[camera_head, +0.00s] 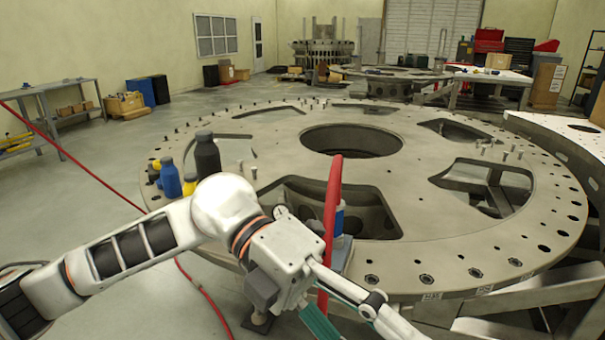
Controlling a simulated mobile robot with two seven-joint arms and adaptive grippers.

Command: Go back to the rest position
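My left arm comes in from the left across the lower part of the head view, in front of the large round turret plate (420,262). Its white wrist end and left gripper (345,293) are low in the middle, over the plate's near edge. Long light and teal parts run from it to the bottom edge. The fingertips are not clearly shown, so I cannot tell if it is open or shut. My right gripper is not in view.
A red hose (331,200) rises beside the wrist. A dark bottle (207,155), a blue bottle (170,178) and yellow items stand on the plate's left rim. A blue item (339,218) shows behind the hose. A workbench (60,110) stands far left; floor between is open.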

